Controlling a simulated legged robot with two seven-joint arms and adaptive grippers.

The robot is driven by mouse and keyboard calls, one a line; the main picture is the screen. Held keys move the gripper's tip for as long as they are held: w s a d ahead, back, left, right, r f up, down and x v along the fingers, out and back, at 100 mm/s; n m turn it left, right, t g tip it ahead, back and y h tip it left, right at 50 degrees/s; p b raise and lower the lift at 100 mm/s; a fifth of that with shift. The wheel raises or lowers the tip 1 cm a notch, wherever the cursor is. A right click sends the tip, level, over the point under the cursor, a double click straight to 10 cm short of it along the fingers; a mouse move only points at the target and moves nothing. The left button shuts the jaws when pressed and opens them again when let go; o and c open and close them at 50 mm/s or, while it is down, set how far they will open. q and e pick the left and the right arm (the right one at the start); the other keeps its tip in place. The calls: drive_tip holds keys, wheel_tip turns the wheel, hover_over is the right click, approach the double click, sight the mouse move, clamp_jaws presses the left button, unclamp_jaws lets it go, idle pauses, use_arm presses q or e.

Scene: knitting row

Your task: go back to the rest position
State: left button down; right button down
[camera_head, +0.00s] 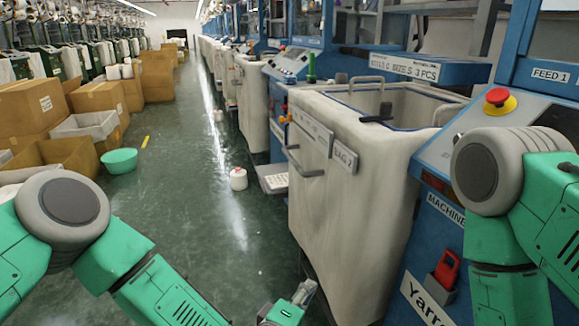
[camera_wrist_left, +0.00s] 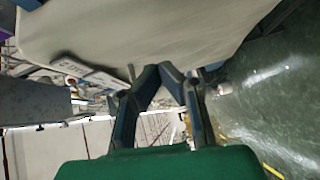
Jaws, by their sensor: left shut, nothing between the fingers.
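My left gripper (camera_head: 304,292) shows at the bottom middle of the head view, low beside the front of the white fabric bin. In the left wrist view its two dark fingers (camera_wrist_left: 172,68) meet at the tips, shut with nothing between them. The pale cloth side of the bin (camera_wrist_left: 150,35) fills the top of that view, close to the fingertips; I cannot tell whether they touch. My right arm comes in at the right of the head view, bent downward; its gripper is out of the picture.
The large white bin (camera_head: 355,165) stands right of the aisle, against blue machines with a red stop button (camera_head: 497,97). A white yarn cone (camera_head: 238,179) stands on the green floor. A green basin (camera_head: 119,161) and cardboard boxes (camera_head: 30,108) are at left. The aisle between is mostly clear.

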use_arm(q)
drive_tip(key=s+a+f+m+g+y+p, duration=0.45)
drive_tip(key=s+a+f+m+g, duration=0.45)
drive_tip(key=s+a, duration=0.55)
drive_tip(key=s+a+m+g+y+p, duration=0.1)
drive_tip(key=s+a+g+y, duration=0.1)
drive_tip(key=s+a, duration=0.5)
drive_tip(key=s+a+r+m+g+y+p, duration=0.1)
drive_tip(key=s+a+g+y+p, duration=0.1)
drive_tip(key=s+a, duration=0.5)
drive_tip(key=shift+s+a+g, duration=0.3)
drive_tip(key=shift+a, duration=2.25)
drive_tip(key=shift+d+r+y, duration=0.2)
drive_tip(key=shift+d+y, duration=0.05)
drive_tip(key=shift+d, duration=0.05)
drive_tip(key=shift+a, duration=0.2)
drive_tip(key=shift+d, duration=0.1)
